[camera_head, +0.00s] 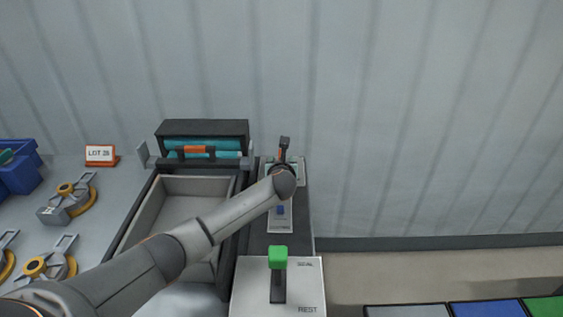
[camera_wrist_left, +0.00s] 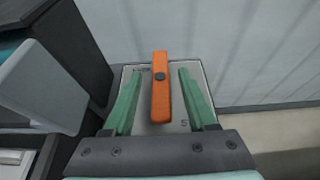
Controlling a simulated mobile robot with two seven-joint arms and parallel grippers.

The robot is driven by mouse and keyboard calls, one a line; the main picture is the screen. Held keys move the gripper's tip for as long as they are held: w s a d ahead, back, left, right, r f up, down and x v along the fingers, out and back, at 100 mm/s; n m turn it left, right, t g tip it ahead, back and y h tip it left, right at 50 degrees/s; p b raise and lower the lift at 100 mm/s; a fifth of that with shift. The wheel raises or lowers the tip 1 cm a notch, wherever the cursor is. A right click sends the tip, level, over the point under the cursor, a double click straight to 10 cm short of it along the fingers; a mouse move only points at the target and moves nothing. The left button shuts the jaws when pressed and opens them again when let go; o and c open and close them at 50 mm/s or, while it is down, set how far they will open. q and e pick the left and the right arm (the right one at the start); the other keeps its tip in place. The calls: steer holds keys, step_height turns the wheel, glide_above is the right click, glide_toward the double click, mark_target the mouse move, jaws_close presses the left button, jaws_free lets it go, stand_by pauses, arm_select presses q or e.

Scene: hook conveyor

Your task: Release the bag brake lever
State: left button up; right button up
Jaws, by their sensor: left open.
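An orange lever (camera_wrist_left: 160,88) with a dark pivot stands over a pale plate (camera_wrist_left: 144,110) in the left wrist view. My left gripper (camera_wrist_left: 158,74) is open, with one green finger on each side of the lever and a visible gap on both sides. In the head view my left gripper (camera_head: 284,154) is at the far end of the dark housing, and a bit of orange lever (camera_head: 281,155) shows there. My wrist hides most of the lever and plate in that view. My right gripper is in neither view.
A green-knobbed lever (camera_head: 278,258) stands on a panel marked SEAL and REST at the near end. An open tray (camera_head: 153,203) and a teal roller with an orange handle (camera_head: 195,150) lie left. Hooked parts (camera_head: 68,198) and blue bins (camera_head: 20,172) are farther left. A corrugated wall stands behind.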

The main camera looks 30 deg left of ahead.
arm_select(q)
steer(key=p+v, duration=0.1)
steer(key=v, duration=1.1)
steer(key=shift+s+d+p, duration=0.15)
steer(key=shift+s+p, duration=0.05)
steer(key=shift+p, duration=0.2)
steer(key=shift+d, duration=0.1)
